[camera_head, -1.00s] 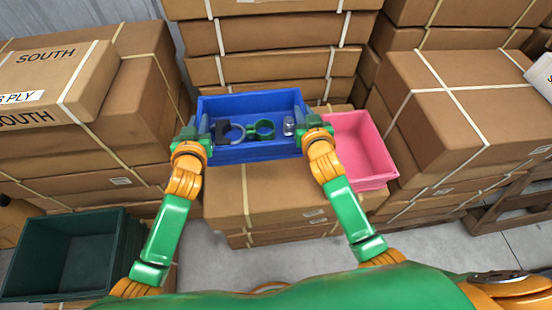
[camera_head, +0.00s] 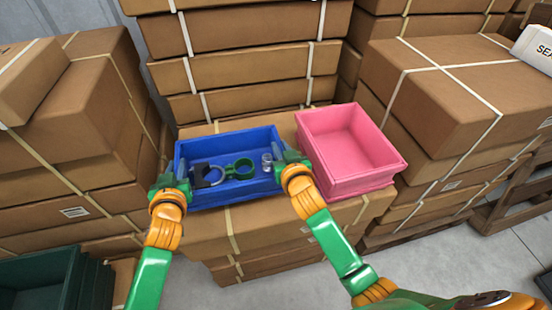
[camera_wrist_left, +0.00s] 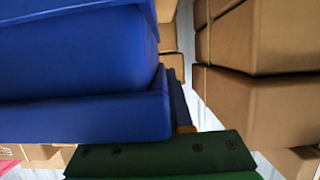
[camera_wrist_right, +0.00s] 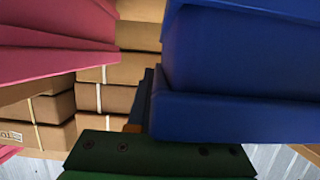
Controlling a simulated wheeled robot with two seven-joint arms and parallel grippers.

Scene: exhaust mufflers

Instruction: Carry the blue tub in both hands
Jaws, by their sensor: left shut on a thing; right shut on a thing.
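The blue tub (camera_head: 232,139) is in the middle of the head view, over the front carton stack and left of the pink tub. It holds a dark clamp with a grey ring (camera_head: 208,175), a green ring-shaped clamp (camera_head: 240,168) and a small silvery part (camera_head: 267,162). My left gripper (camera_head: 170,180) is shut on the tub's left wall. My right gripper (camera_head: 287,160) is shut on its right wall. Blue tub walls also fill much of the left wrist view (camera_wrist_left: 80,120) and the right wrist view (camera_wrist_right: 235,115). Whether the tub's base touches the cartons is hidden.
The pink tub (camera_head: 350,185) stands on the same carton stack (camera_head: 270,222), close beside my right gripper. Tall cartons (camera_head: 240,75) rise behind, with more stacks at left and right. A dark green bin (camera_head: 35,285) is at the lower left. Grey floor shows in front.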

